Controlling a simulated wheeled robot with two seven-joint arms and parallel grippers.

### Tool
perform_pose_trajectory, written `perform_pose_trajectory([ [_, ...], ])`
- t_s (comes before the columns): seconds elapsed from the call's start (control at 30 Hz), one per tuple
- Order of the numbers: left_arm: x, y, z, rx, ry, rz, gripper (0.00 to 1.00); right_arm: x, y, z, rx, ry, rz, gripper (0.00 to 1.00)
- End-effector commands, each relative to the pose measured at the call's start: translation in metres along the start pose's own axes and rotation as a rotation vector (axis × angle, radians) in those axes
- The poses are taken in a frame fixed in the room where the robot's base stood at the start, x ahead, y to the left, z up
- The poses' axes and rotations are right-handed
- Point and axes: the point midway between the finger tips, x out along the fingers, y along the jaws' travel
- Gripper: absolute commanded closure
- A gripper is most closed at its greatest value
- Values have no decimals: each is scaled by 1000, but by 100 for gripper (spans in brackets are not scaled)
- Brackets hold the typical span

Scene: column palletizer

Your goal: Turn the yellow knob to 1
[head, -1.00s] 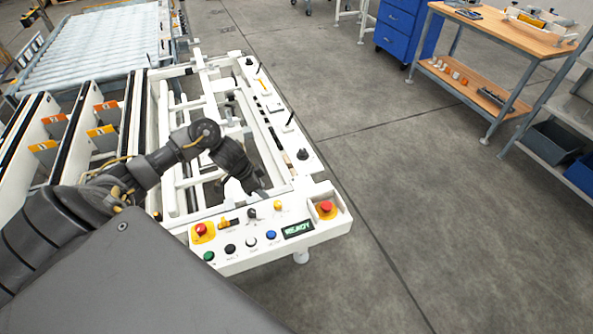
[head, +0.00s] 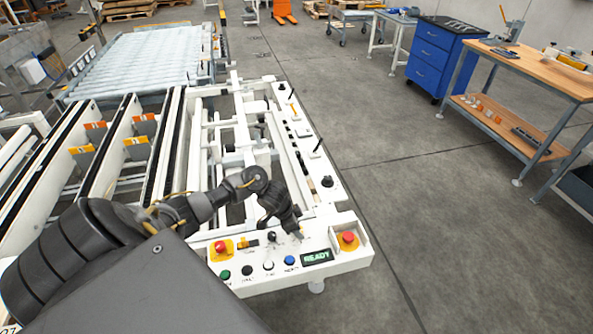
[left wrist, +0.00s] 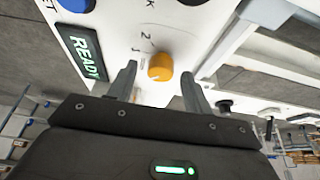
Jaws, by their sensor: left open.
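The yellow knob (left wrist: 160,67) is on the white control panel (left wrist: 112,22), seen close up in the left wrist view. A printed 2 and another small mark stand beside it; I cannot tell which way the knob points. My left gripper (left wrist: 159,73) is open, with one finger on each side of the knob and a visible gap on both sides. In the head view my left gripper (head: 297,229) is at the panel and hides most or all of the knob. My right gripper is in neither view.
The panel also carries a READY display (head: 317,256), a red stop button (head: 348,239) at the right corner, another red button (head: 220,247) and several push buttons. A black selector (head: 272,237) sits left of the gripper. Open floor (head: 450,220) lies to the right.

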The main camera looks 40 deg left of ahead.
Motion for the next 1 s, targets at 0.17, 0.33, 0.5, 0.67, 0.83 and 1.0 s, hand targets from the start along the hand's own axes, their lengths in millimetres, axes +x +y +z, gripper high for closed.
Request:
perform_pose_trajectory([
  [0.17, 3, -1, 0, -2, 0, -2, 50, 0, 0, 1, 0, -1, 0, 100],
  [0.33, 3, -1, 1, -2, 0, -1, 51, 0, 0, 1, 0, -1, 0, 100],
  [0.5, 3, 0, 1, -2, 0, -1, 73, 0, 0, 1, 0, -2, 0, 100],
  [0.67, 3, 0, 1, -2, 0, -1, 94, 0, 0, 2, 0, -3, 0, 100],
  [0.83, 3, -1, 0, 6, 0, 1, 94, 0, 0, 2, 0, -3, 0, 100],
  [1.0, 4, -1, 1, 52, 0, 21, 94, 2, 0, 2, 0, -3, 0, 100],
])
